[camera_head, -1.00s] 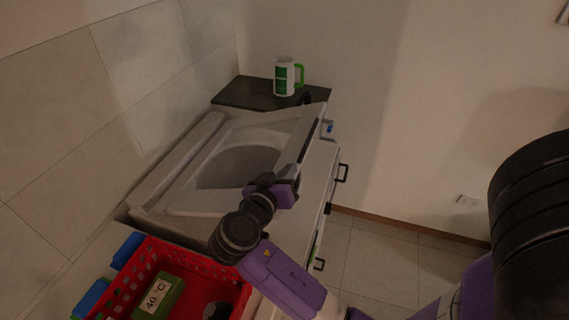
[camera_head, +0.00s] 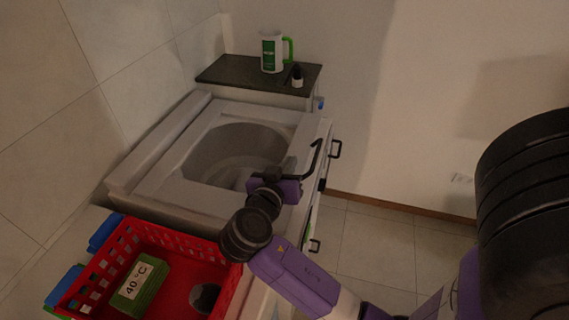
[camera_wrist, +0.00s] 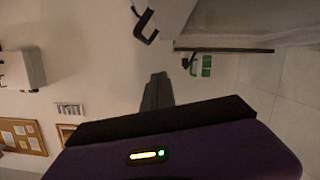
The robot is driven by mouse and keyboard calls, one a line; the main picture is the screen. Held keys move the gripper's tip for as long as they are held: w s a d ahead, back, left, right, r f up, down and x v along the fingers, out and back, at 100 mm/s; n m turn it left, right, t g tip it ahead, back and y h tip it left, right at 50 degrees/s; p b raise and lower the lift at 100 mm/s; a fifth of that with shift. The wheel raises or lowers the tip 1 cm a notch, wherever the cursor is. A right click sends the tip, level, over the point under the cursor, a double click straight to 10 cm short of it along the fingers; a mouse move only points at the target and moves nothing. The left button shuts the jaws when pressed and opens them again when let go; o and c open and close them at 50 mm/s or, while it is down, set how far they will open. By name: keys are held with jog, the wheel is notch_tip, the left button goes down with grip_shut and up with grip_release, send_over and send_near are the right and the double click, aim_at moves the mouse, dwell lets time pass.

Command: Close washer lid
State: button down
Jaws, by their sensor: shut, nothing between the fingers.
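The pale washer (camera_head: 140,178) stands left of centre in the head view. Its lid (camera_head: 272,113) now looks flat or nearly flat on top, with the drum showing through a round window or opening; I cannot tell whether it is fully shut. A black handle (camera_head: 316,157) shows along the right front edge. My gripper (camera_head: 287,167) is shut and empty, over the washer's front right part close to the handle; contact is unclear. In the wrist view my shut fingers (camera_wrist: 157,92) point at the wall side, and the lid is not clearly visible there.
A green-white mug (camera_head: 271,53) and a small bottle (camera_head: 298,77) stand on the dark counter (camera_head: 230,74) behind. Floor (camera_head: 375,245) at right is free.

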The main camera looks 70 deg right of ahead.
jog(key=shift+m+t, duration=0.3)
jog(key=shift+m, duration=0.2)
jog(key=f+b, duration=0.2)
jog(key=s+f+b, duration=0.1)
jog(key=f+b, duration=0.1)
jog(key=f, duration=0.1)
jog(key=shift+s, duration=0.1)
jog(key=shift+r, duration=0.1)
